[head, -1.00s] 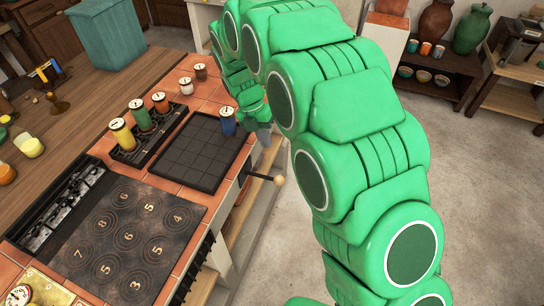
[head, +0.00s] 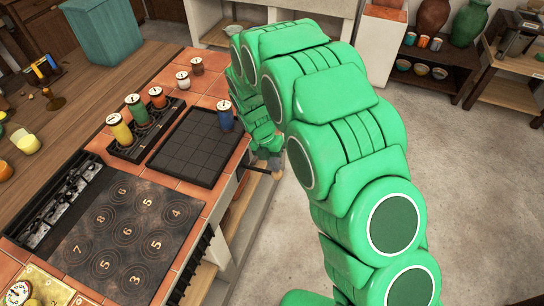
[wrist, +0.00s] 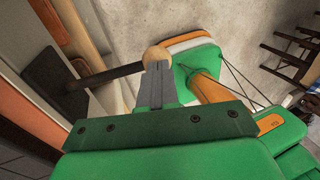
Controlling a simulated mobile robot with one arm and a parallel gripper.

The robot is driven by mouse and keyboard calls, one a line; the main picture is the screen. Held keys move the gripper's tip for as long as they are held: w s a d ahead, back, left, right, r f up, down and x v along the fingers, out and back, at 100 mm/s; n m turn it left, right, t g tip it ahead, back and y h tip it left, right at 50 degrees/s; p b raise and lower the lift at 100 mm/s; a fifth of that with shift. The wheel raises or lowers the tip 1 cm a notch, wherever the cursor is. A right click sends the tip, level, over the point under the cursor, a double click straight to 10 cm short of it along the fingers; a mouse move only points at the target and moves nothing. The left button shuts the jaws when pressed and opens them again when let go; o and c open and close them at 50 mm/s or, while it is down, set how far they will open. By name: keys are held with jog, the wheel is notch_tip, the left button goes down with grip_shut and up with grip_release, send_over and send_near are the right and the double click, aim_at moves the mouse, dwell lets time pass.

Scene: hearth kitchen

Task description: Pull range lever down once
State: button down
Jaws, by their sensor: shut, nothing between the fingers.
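The range lever is a dark rod with a pale wooden ball knob (head: 278,174), sticking out from the front of the range. In the wrist view the rod (wrist: 108,75) comes in from the left and ends in the knob (wrist: 157,54). My gripper (wrist: 158,70) is shut and empty. Its grey fingertips overlap the knob's lower edge in the wrist view. I cannot tell whether they touch it. In the head view my gripper (head: 268,158) is just above the lever and mostly hidden by my green arm.
The range top holds a numbered plate (head: 125,235), a black grid tray (head: 187,147) and a blue jar (head: 225,117) near the front edge. More coloured jars stand in a dark rack (head: 140,140). The floor (head: 300,250) in front of the range is open.

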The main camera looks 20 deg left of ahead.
aim_at(279, 174)
jog(key=shift+f, duration=0.2)
dwell(0.4)
jog(key=shift+d+f+y, duration=0.45)
jog(key=shift+f+y, duration=0.35)
jog(key=shift+s+d+f+y, duration=0.1)
jog(key=shift+d+f+y, duration=0.15)
jog(key=shift+f+y, duration=1.25)
jog(key=shift+f, duration=1.05)
jog(key=shift+d+f, duration=0.15)
jog(key=shift+f, duration=0.05)
jog(key=shift+r, duration=0.1)
notch_tip(279, 174, up, 14)
jog(key=w+d, duration=0.1)
jog(key=d, duration=0.1)
jog(key=shift+d, duration=0.2)
